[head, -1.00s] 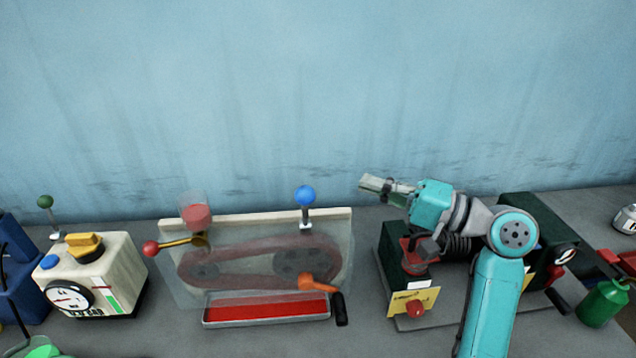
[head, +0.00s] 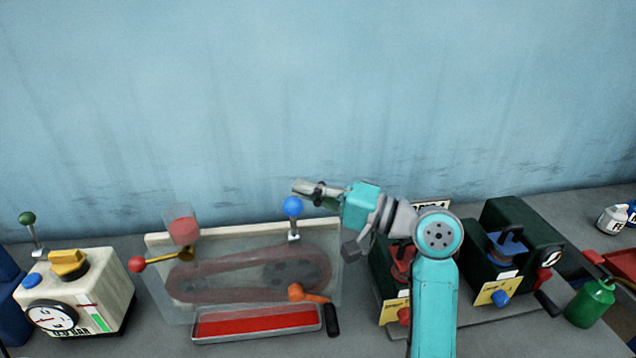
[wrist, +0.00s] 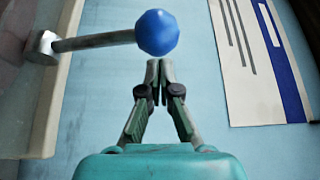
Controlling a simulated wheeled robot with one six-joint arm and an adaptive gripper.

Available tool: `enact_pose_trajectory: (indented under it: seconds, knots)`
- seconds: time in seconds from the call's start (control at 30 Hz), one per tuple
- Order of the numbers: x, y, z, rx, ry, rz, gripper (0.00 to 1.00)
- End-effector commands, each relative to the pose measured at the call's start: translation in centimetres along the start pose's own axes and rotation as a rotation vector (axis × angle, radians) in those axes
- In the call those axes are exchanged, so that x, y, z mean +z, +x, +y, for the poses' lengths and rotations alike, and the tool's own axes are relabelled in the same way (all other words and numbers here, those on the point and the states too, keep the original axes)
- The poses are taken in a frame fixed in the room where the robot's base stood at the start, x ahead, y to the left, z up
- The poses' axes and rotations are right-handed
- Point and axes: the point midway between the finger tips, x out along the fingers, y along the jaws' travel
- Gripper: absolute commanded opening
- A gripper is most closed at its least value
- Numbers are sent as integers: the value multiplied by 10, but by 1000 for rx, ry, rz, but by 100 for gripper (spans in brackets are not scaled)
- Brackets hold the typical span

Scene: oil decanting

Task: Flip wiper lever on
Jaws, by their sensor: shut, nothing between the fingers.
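The belt machine (head: 228,297) has a clear cover and several levers. A blue-ball lever (head: 292,206) stands upright on its top right edge. A red-ball lever (head: 137,265) sticks out at its left on a brass arm, and an orange lever (head: 308,294) sits at its lower right. The frames do not show which one is the wiper lever. My gripper (head: 300,188) is shut and empty, just above the blue ball in the head view. In the wrist view the blue ball (wrist: 157,32) lies just beyond the closed fingertips (wrist: 159,66), with a small apparent gap.
A red tray (head: 258,322) sits at the machine's front. A cream gauge box (head: 80,295) stands to the left. Dark green units (head: 515,240) and a green oil can (head: 592,303) stand to the right. The blue wall (head: 300,90) is close behind. A white-and-blue sheet (wrist: 250,70) shows in the wrist view.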

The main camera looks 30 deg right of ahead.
Motion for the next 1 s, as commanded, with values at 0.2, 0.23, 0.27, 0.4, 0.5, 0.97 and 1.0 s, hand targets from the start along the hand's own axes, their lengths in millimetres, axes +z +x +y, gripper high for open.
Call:
enact_pose_trajectory:
  seconds: [0.2, 0.23, 0.27, 0.4, 0.5, 0.97, 1.0]
  knots:
    - [11, -4, 0, 0, 1, 0, 0]
    - [12, -4, 0, 0, 1, 0, 0]
    - [12, -4, 0, 0, 1, 0, 0]
    - [12, -4, 0, 0, 1, -1, 0]
    - [12, -4, 0, 0, 1, -1, 0]
    - [18, -8, 2, -70, -116, 0, 0]
    - [20, -9, 3, -85, -141, -1, 0]
